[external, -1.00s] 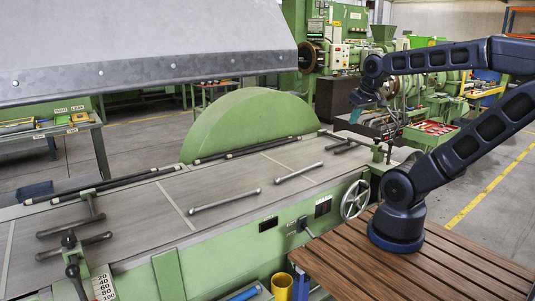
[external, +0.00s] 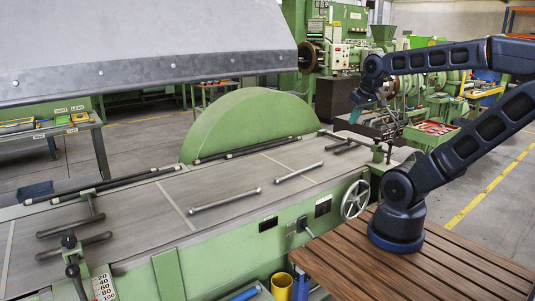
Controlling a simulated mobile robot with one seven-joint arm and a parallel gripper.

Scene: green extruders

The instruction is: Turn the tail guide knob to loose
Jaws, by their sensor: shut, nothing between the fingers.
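My gripper (external: 391,131) hangs at the end of my arm over the right end of the long green machine. It is small in view, looks shut, and holds nothing visible. Below and left of it, a dark knob on a short post (external: 377,148) stands at the table's right end. I cannot tell whether the gripper touches it. Another post with a black round knob (external: 68,240) stands at the near left end, beside a number scale (external: 104,287).
The grey machine table (external: 225,185) bears several loose metal bars. A handwheel (external: 355,200) is on its front side. A grey hood (external: 150,45) overhangs the left. A slatted wooden platform (external: 440,270) lies under my base. A red tray of parts (external: 435,128) stands behind the gripper.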

